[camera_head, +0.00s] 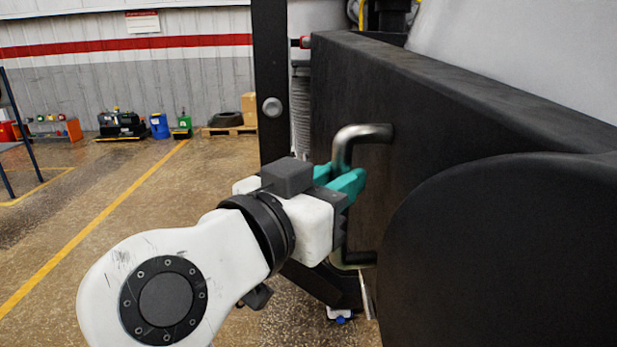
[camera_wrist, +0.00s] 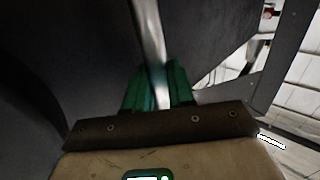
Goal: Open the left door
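The dark door (camera_head: 440,120) is a large black slab on the right in the head view, and its face also fills the left of the wrist view (camera_wrist: 60,50). A bent grey metal handle (camera_head: 362,134) stands out from its face. My gripper (camera_head: 343,181) is at the upright bar of this handle. In the wrist view, the handle (camera_wrist: 150,35) runs down between the teal fingers of my gripper (camera_wrist: 159,88). The fingers sit close against it on both sides and look shut on it. The fingers and gripper body hide part of the bar.
A dark upright post (camera_head: 271,80) stands left of the door. A rounded black panel (camera_head: 500,250) is close at the lower right. The floor (camera_head: 100,240) on the left is open, with yellow lines. Boxes, bins and a pallet (camera_head: 229,130) stand along the far wall.

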